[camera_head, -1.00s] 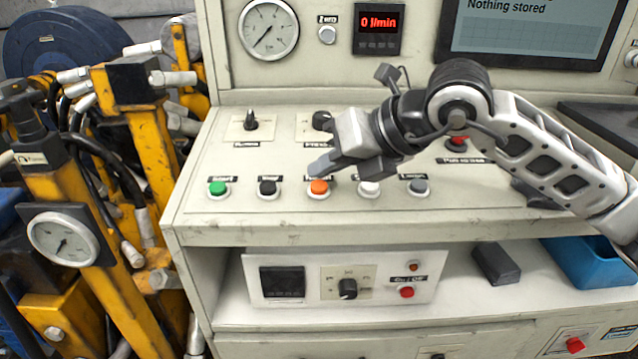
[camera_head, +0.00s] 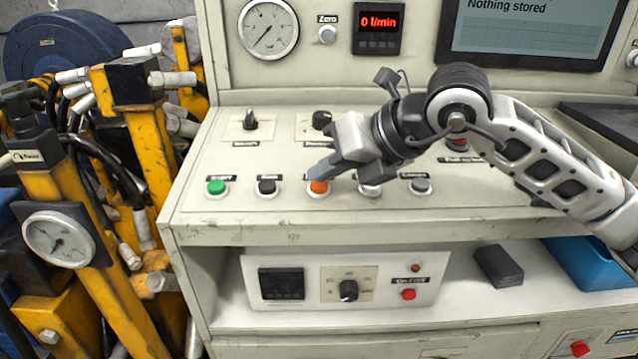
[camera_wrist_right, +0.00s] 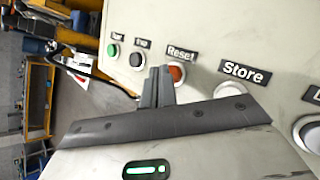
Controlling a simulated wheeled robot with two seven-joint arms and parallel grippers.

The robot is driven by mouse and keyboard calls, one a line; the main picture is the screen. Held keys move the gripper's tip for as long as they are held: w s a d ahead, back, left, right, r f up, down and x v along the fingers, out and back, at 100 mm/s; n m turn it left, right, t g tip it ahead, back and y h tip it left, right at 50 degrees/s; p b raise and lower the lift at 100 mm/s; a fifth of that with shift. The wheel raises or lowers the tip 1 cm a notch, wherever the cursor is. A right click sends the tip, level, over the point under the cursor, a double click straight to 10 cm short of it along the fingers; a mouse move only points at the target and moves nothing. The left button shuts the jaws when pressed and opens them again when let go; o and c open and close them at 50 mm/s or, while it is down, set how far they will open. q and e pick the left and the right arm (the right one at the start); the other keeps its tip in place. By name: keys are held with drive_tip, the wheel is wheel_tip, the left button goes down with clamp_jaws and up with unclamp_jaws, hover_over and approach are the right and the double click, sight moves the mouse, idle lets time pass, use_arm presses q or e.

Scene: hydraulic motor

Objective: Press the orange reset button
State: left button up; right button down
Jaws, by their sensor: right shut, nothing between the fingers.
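The orange reset button (camera_head: 318,188) is on the sloped console panel, in a row of buttons. In the right wrist view it shows as an orange-red button (camera_wrist_right: 177,74) under a "Reset" label. My right gripper (camera_head: 318,172) is shut and empty. Its fingertips are right at the button and cover its upper part in the head view. In the wrist view the fingertips (camera_wrist_right: 160,72) overlap the button's left edge. I cannot tell whether they touch it. My left gripper is not in view.
A green button (camera_head: 216,187) and a black button (camera_head: 267,187) are left of it. A white button (camera_head: 370,188) and a grey button (camera_head: 420,187) are to the right. Two knobs, one of them (camera_head: 250,121) at the left, stand behind. Yellow machinery (camera_head: 150,150) stands left of the console.

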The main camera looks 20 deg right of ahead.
sight(327, 201)
drive_tip(key=shift+f+b, duration=0.25)
drive_tip(key=shift+b, duration=0.05)
idle(0.5)
drive_tip(key=shift+s+r+p, duration=0.1)
drive_tip(key=shift+r+p, duration=0.3)
drive_tip(key=shift+r, duration=0.4)
drive_tip(key=r+p, duration=0.2)
drive_tip(key=r, duration=0.1)
drive_tip(key=r+p, duration=0.1)
drive_tip(key=r, duration=0.1)
drive_tip(key=shift+s+a, duration=0.1)
drive_tip(key=shift+s, duration=0.25)
idle(0.4)
drive_tip(key=shift+f, duration=0.1)
